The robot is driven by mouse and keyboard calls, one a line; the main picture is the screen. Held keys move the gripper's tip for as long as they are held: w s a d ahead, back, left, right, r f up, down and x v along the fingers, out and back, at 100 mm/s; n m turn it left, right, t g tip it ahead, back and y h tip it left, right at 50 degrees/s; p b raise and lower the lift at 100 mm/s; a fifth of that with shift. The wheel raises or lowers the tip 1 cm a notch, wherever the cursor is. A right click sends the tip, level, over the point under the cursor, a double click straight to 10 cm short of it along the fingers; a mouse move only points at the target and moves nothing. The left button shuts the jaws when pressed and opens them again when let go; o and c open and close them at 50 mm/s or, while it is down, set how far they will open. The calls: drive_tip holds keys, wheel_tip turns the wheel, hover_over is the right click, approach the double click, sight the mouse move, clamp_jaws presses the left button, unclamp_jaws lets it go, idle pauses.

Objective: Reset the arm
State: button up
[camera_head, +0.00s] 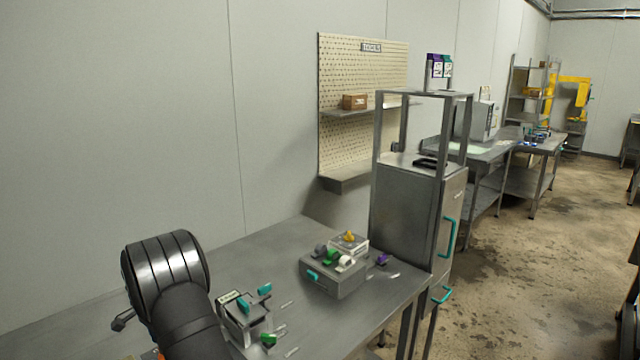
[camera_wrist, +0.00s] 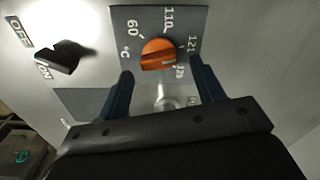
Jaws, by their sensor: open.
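My gripper (camera_wrist: 161,66) shows in the wrist view with its two dark blue fingers spread apart and nothing held between them. An orange dial knob (camera_wrist: 158,53) on a grey plate appears between and just beyond the fingertips, with a visible gap on each side. The plate carries the marks 60, 110, 121 and °C; a pale line on the knob lies toward its right side, near the 121 mark. In the head view my dark arm (camera_head: 168,275) rises at the lower left, and the gripper itself is not visible there.
A black switch (camera_wrist: 62,56) between OFF and ON labels sits left of the dial. In the head view, a bench (camera_head: 290,243) holds a grey control box (camera_head: 333,280) with coloured knobs and a smaller block with teal levers. A tall steel cabinet (camera_head: 405,205) stands at its right end.

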wheel_tip(320, 180, up, 16)
drive_tip(key=f, duration=0.1)
wheel_tip(320, 180, down, 17)
drive_tip(key=shift+f, duration=0.1)
drive_tip(key=n, duration=0.8)
drive_tip(key=shift+a+n, duration=0.2)
drive_tip(key=shift+n, duration=0.2)
drive_tip(key=n, duration=0.4)
drive_tip(key=shift+a+n, duration=0.1)
drive_tip(key=shift+n, duration=0.2)
drive_tip(key=n, duration=0.4)
drive_tip(key=shift+s, duration=0.1)
